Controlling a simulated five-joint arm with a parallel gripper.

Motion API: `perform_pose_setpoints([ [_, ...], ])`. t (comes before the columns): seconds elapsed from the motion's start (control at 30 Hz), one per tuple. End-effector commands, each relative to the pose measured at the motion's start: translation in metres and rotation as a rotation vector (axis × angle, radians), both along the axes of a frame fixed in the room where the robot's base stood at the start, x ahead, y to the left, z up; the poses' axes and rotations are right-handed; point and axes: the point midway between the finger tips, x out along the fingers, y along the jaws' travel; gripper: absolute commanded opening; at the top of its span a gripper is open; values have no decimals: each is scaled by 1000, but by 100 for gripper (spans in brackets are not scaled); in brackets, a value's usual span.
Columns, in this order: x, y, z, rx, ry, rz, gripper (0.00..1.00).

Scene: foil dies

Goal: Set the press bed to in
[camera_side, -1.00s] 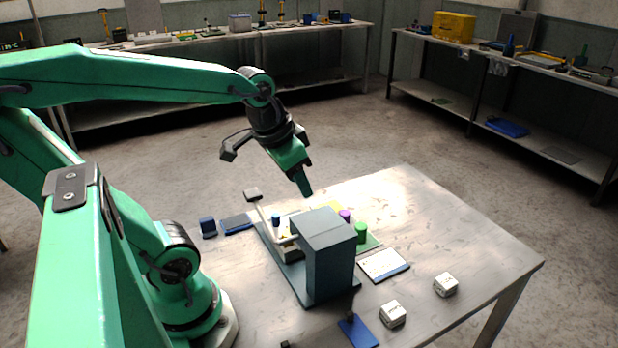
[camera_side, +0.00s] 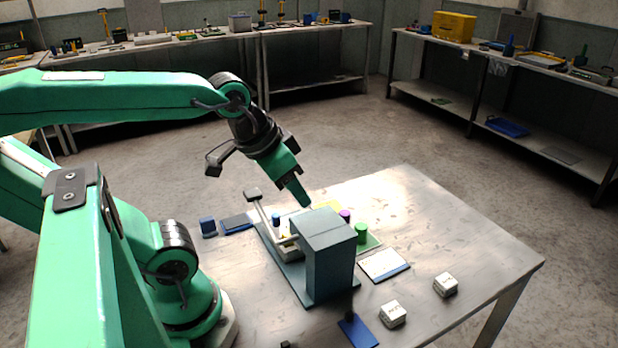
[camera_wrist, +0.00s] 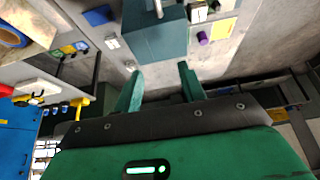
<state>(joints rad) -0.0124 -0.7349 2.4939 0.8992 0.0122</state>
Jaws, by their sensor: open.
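The press is a blue-grey block (camera_side: 327,258) on a flat base plate near the middle of the table. The press bed, a pale grey piece (camera_side: 290,253), lies at the block's left side, partly hidden by it in the side view. A pale lever with a dark pad (camera_side: 252,194) rises from the bed side. My gripper (camera_side: 303,198) points down just above and behind the block's top, apart from the lever. In the wrist view my gripper (camera_wrist: 160,82) shows its two fingers apart and empty, with the press block (camera_wrist: 155,38) beyond them.
Purple (camera_side: 344,215) and green (camera_side: 362,233) cylinders stand behind the press. The right rear tabletop is clear.

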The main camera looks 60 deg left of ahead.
Motion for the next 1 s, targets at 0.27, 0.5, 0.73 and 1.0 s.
perform_pose_setpoints([
  [0.27,4,4,-1,0,26,18,28],
  [0.5,19,22,-5,-7,125,90,28],
  [0.73,39,50,-15,-28,259,185,28],
  [1.0,58,88,-34,-68,415,296,28],
])
